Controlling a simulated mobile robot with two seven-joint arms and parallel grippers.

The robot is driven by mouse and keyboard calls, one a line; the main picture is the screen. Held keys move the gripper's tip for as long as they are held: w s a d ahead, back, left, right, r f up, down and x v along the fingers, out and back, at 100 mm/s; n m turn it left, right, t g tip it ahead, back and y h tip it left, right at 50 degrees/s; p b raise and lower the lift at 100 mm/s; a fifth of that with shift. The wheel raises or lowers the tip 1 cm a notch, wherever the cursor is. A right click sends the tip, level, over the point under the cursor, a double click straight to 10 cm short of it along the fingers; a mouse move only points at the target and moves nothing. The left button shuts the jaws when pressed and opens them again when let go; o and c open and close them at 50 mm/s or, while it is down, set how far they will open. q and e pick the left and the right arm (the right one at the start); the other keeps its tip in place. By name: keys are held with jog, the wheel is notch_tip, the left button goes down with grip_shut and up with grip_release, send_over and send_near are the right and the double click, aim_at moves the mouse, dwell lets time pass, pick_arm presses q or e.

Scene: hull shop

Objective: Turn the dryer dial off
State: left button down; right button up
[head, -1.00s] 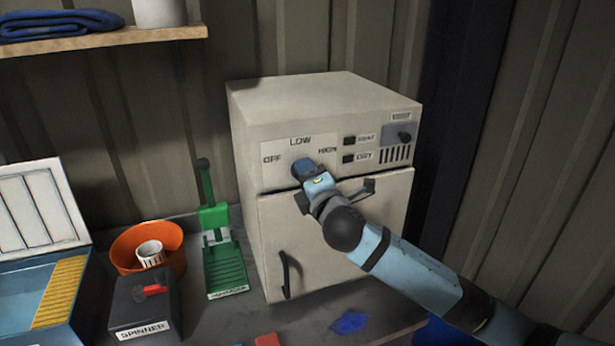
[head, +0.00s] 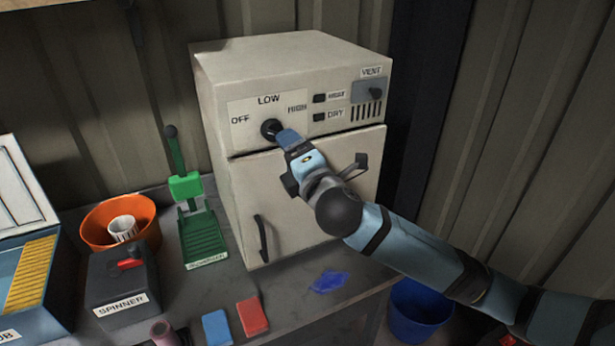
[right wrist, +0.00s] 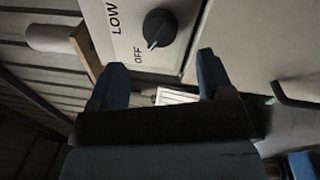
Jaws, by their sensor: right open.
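The dryer (head: 300,60) is a beige box on the bench. My right gripper (head: 288,138) is just in front and to the right of the dial in the head view. In the right wrist view its two blue fingers (right wrist: 160,78) are spread apart and empty, with the dial beyond their tips. My left gripper is not visible.
A door handle (head: 261,238) is below. A green press (head: 203,236), an orange bowl (head: 150,232) and a spinner box (head: 108,278) stand left. A blue bucket (head: 421,310) is lower right.

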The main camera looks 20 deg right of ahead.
jog(key=s+b, duration=0.1)
jog(key=s, duration=0.6)
jog(key=shift+d+f, duration=0.3)
jog(key=s+a+f+m+g+y, duration=0.15)
jog(key=f+m, duration=0.25)
jog(key=f, duration=0.6)
jog(key=s+f+m+g, duration=0.2)
jog(key=f+m+g, duration=0.15)
jog(key=f, duration=0.75)
jog(key=s+f+m+g, duration=0.3)
jog(key=s+f+m, duration=0.8)
jog(key=s+f, duration=0.6)
notch_tip(320, 180, down, 4)
jog(key=shift+s+d+m, duration=0.15)
jog(key=shift+d+m, duration=0.15)
jog(key=shift+m, duration=0.05)
